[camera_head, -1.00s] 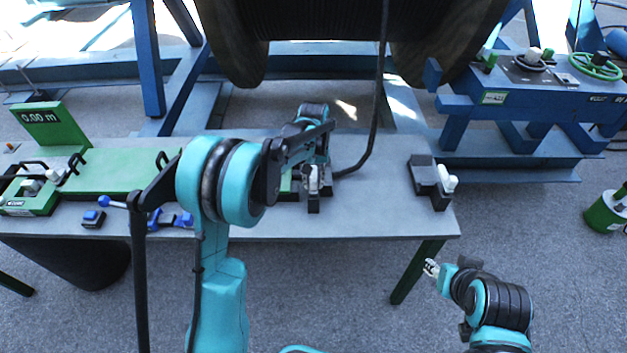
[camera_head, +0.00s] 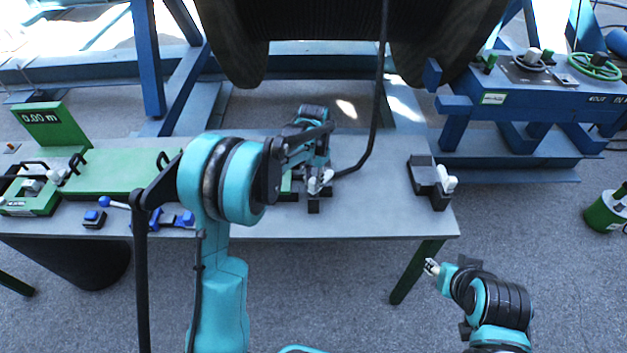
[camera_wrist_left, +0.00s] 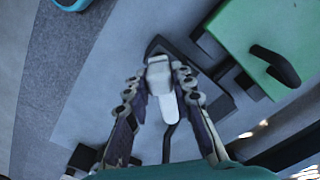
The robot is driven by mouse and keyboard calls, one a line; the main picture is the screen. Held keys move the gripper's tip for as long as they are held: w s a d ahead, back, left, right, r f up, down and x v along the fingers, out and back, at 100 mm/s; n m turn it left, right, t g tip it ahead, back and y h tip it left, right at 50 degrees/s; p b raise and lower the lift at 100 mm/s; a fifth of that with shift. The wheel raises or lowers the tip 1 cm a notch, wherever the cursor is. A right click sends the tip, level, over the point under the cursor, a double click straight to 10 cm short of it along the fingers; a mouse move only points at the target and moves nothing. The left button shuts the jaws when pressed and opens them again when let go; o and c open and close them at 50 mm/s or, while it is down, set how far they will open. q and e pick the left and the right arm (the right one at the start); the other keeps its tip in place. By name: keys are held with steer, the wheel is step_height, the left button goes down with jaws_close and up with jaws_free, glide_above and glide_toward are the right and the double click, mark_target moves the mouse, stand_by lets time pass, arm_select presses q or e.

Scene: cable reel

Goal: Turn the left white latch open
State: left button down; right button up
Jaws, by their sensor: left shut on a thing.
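The left white latch (camera_wrist_left: 163,88) sits on a dark block (camera_wrist_left: 195,85) on the grey table. It shows in the left wrist view between the fingers of my left gripper (camera_wrist_left: 157,74). In the head view my left gripper (camera_head: 318,183) is low at the block, shut on the latch, and its fingers and wrist hide most of it. The right white latch (camera_head: 448,183) stands on its own black block (camera_head: 424,175) near the table's right end. My right gripper (camera_head: 432,267) is off the table at lower right, too small to tell open or shut.
A black cable (camera_head: 374,130) hangs from the large reel (camera_head: 330,20) down to the block behind my left gripper. A green plate (camera_head: 120,172) and a blue-knobbed part (camera_head: 94,219) lie on the table (camera_head: 380,215) to the left. The table is clear between the two blocks.

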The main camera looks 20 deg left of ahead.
arm_select(q)
steer(key=m, duration=0.5)
steer(key=shift+m, duration=2.5)
steer(key=c, duration=1.3)
jaws_free()
steer(key=shift+r, duration=0.1)
step_height(320, 180, up, 12)
steer(key=shift+f, duration=0.1)
